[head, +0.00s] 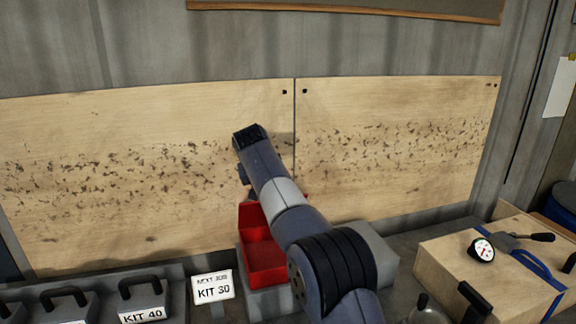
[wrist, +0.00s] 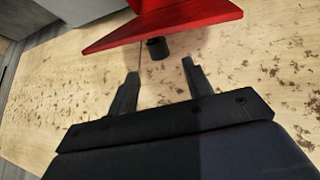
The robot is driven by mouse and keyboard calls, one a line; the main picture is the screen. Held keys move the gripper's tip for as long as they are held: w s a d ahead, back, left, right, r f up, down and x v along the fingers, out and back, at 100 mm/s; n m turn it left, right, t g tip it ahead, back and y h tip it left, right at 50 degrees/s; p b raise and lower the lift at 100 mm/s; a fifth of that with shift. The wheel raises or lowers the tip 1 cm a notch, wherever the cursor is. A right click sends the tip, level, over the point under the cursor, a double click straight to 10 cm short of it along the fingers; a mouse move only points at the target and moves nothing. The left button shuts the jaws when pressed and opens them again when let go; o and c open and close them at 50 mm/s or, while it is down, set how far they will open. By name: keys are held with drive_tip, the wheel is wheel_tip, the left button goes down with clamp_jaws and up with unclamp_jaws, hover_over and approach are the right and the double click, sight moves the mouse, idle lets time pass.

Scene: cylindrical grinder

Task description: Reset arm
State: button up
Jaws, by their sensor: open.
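My gripper (wrist: 162,85) shows in the wrist view with its two dark fingers spread apart and nothing between them. Beyond the fingertips is a red bin (wrist: 165,25) with a small dark cylindrical piece below its edge. In the head view my arm reaches up and away in front of the wooden panels, and the fingers are hidden there. The red bin (head: 262,255) sits on a grey block, partly behind my arm.
A sign reading KIT 30 (head: 213,289) stands beside the bin. At the right is a wooden box (head: 475,280) with a dial gauge (head: 481,249). Wooden panels (head: 120,150) line the wall behind.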

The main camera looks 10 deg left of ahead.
drive_tip(key=p+x, duration=0.3)
drive_tip(key=x, duration=0.7)
drive_tip(key=shift+w, duration=0.1)
drive_tip(key=shift+r, duration=0.1)
drive_tip(key=b+v, duration=0.3)
drive_tip(key=v, duration=0.7)
drive_tip(key=p+x, duration=0.3)
drive_tip(key=x, duration=0.7)
drive_tip(key=shift+f, duration=0.25)
drive_tip(key=shift+s+d+t+b, duration=0.15)
drive_tip(key=shift+s+t+b, duration=0.15)
drive_tip(key=shift+b, duration=0.4)
drive_tip(key=shift+d+r, duration=0.1)
